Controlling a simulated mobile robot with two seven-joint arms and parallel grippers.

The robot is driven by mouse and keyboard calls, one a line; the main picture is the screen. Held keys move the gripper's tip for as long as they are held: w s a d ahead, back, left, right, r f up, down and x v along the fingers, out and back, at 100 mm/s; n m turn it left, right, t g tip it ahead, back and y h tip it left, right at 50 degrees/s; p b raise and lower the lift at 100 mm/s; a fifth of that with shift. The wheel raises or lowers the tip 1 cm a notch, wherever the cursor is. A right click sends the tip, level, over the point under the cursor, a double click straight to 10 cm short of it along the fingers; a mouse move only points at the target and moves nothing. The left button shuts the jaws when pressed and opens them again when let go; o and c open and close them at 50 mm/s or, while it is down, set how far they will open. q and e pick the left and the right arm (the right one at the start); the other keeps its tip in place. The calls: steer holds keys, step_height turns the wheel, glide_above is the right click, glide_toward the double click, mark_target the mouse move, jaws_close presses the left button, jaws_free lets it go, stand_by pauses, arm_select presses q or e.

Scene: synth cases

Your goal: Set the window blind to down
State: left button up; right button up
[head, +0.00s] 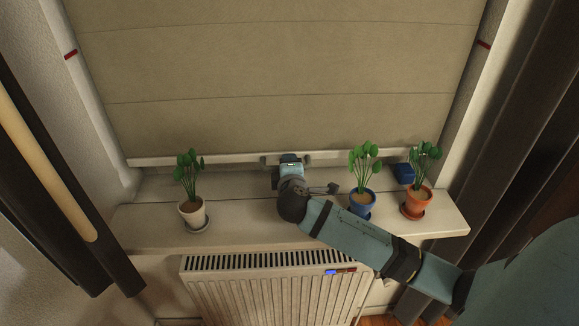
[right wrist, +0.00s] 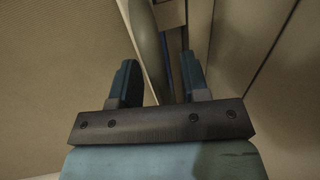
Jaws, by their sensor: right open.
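The beige window blind (head: 270,60) hangs low over the window. Its pale bottom bar (head: 215,160) is level and sits just above the back of the sill. A handle (head: 306,158) is at the middle of the bar, mostly hidden by my right gripper (head: 290,160). In the right wrist view, my right gripper (right wrist: 158,80) is open. A grey curved piece, apparently the handle (right wrist: 148,45), shows between its fingers, nearer the left one. I cannot tell whether they touch. The blind's fabric also shows there (right wrist: 50,70). My left gripper is not in view.
My right forearm passes before the blue pot. A radiator (head: 270,290) is below. Red marks (head: 70,54) flank the window.

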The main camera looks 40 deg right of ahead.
jaws_close()
step_height(320, 180, down, 5)
steer(key=shift+r+b, duration=0.1)
steer(key=shift+b, duration=1.1)
steer(key=shift+s, duration=0.1)
jaws_free()
steer(key=v, duration=1.3)
steer(key=shift+s+a+b, duration=0.2)
steer(key=shift+s+b, duration=0.1)
